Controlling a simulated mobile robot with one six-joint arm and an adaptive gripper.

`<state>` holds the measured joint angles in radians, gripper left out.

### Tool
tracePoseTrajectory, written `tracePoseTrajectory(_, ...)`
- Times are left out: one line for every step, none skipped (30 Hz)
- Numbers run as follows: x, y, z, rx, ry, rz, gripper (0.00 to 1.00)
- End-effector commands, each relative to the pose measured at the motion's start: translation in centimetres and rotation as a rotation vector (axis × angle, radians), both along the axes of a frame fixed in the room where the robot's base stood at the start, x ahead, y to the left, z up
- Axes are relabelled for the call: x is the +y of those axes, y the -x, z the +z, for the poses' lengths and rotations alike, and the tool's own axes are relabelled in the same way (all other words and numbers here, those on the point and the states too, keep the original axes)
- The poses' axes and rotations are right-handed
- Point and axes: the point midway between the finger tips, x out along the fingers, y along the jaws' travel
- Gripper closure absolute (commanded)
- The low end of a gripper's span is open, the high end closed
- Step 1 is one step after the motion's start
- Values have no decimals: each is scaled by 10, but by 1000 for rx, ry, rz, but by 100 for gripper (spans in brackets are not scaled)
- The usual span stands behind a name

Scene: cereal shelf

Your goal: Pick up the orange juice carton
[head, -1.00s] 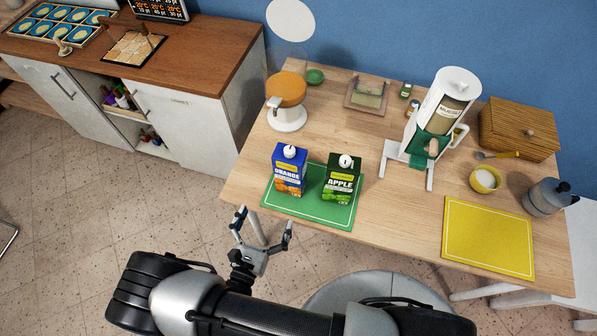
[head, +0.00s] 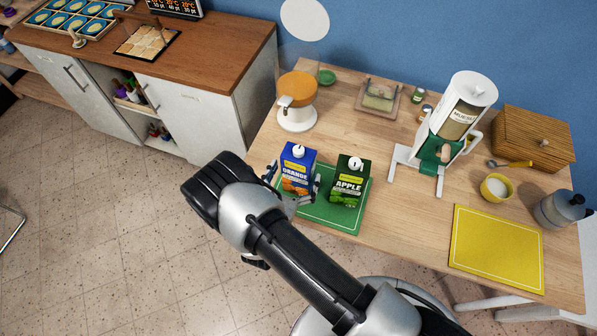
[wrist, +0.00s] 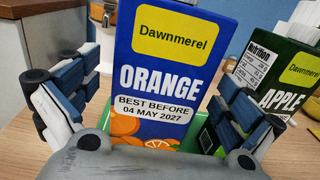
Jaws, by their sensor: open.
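The orange juice carton (head: 297,168) is blue with a white cap and stands upright on the green mat (head: 330,214). In the wrist view the orange juice carton (wrist: 168,75) fills the middle, its label facing me. My gripper (head: 294,184) is at the carton, with one finger on each side of it. In the wrist view my gripper (wrist: 155,105) is open, with a visible gap on the left side; the right finger is close to the carton's edge. The carton's lower part is hidden behind my gripper.
A green apple carton (head: 349,180) stands just right of the orange one, close to my right finger (wrist: 238,112). A juicer-like orange-topped device (head: 297,100) stands behind. A dispenser (head: 455,120) and a yellow mat (head: 497,248) are to the right.

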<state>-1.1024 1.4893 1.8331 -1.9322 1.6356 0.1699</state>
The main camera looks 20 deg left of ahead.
Motion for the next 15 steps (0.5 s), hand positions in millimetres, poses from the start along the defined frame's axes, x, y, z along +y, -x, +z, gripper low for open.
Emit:
tracePoseTrajectory(-2,-8,-1,0,-2,-4,0)
tracePoseTrajectory(-3,-12,-1,0,-2,-4,0)
tracePoseTrajectory(-3,-16,-1,0,0,-4,0)
tracePoseTrajectory(-3,-18,-1,0,0,-2,0)
tracePoseTrajectory(-3,-20,-1,0,1,-1,0)
tracePoseTrajectory(-3,-21,0,0,1,-1,0)
tracePoseTrajectory(-3,-22,0,0,1,-1,0)
tracePoseTrajectory(-3,-22,0,0,1,-1,0)
tracePoseTrajectory(-3,-22,0,0,2,0,0)
tracePoseTrajectory(-3,-22,0,0,1,0,0)
tracePoseTrajectory(-3,-22,0,0,1,0,0)
tracePoseTrajectory(-3,-22,0,0,1,0,0)
tracePoseTrajectory(-3,-22,0,0,1,0,1)
tracePoseTrajectory(-3,-22,0,0,1,0,3)
tracePoseTrajectory(-3,-22,0,0,1,0,5)
